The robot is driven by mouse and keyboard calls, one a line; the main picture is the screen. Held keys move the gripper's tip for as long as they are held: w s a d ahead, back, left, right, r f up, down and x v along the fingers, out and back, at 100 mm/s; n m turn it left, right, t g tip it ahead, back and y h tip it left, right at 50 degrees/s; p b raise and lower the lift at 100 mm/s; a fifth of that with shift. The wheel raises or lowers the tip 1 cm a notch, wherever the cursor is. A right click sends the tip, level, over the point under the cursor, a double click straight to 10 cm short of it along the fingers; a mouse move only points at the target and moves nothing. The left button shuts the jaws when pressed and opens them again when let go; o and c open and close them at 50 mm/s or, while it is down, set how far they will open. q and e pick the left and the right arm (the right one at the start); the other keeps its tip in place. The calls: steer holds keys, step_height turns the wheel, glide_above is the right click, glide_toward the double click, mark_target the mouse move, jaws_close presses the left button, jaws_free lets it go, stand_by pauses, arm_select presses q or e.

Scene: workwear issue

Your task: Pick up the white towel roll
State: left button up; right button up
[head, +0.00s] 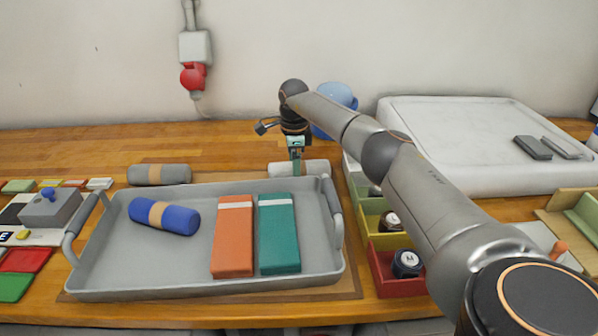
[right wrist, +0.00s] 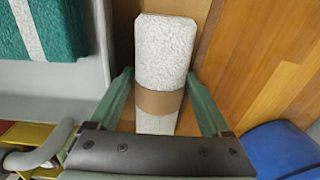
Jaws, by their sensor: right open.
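The white towel roll (head: 314,167) lies on the wooden table just behind the grey tray's back right corner. A tan band circles it; the right wrist view shows the roll (right wrist: 165,50) and the band (right wrist: 159,103) clearly. My right gripper (head: 296,168) reaches down over the roll from above. In the right wrist view its two green fingers (right wrist: 160,76) are open, one on each side of the roll near the band, with a narrow gap visible on both sides. My left gripper is not in view.
The grey tray (head: 110,262) holds a blue roll (head: 180,218), an orange folded cloth (head: 233,240) and a teal one (head: 279,237). A grey roll (head: 146,174) lies behind it. Coloured bins (head: 388,268) stand to its right. A blue cup (head: 343,95) is behind my arm.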

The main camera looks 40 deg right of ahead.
steer(key=shift+f, duration=0.15)
steer(key=c, duration=1.2)
